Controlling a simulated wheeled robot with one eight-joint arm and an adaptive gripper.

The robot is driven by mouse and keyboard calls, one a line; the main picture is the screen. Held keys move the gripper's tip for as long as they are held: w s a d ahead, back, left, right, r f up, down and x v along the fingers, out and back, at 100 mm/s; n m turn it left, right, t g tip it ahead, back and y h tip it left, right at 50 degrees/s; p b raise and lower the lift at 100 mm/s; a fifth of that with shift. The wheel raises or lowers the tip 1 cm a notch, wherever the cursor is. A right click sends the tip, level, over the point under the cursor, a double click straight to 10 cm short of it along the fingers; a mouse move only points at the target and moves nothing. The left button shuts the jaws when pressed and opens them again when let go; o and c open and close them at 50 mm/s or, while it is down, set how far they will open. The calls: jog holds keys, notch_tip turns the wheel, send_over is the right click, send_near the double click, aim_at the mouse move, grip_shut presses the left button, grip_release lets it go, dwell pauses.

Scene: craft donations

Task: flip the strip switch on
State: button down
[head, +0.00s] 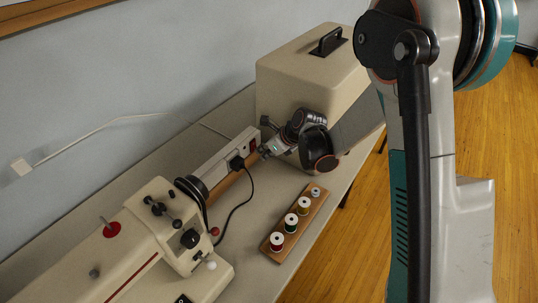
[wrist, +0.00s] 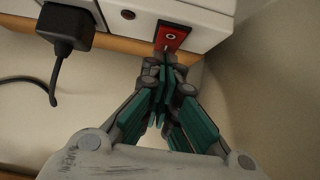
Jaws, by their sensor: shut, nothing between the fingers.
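The white power strip (head: 223,160) lies along the back of the table, raised on a wooden piece, with a black plug (head: 237,163) in it. Its red switch (head: 253,143) is at the end near the beige case. In the wrist view the red switch (wrist: 171,38) shows a white ring mark on the strip's face (wrist: 210,37). My gripper (head: 265,152) is shut and empty. In the wrist view its fingertips (wrist: 168,62) are at the switch's lower edge and hide part of it; I cannot tell whether they touch.
A beige case (head: 300,75) with a black handle stands behind my gripper. A sewing machine (head: 150,235) is at the lower left. A wooden rack (head: 310,217) with several thread spools lies in front. A black cord (head: 238,207) curves over the table. Bare table surrounds the rack.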

jog(key=shift+a+f, duration=0.1)
jog(key=shift+w+a+f+b, duration=0.3)
jog(key=shift+f+b, duration=0.15)
jog(key=shift+b, duration=0.2)
jog(key=shift+w+r, duration=0.1)
jog(key=shift+r, duration=0.1)
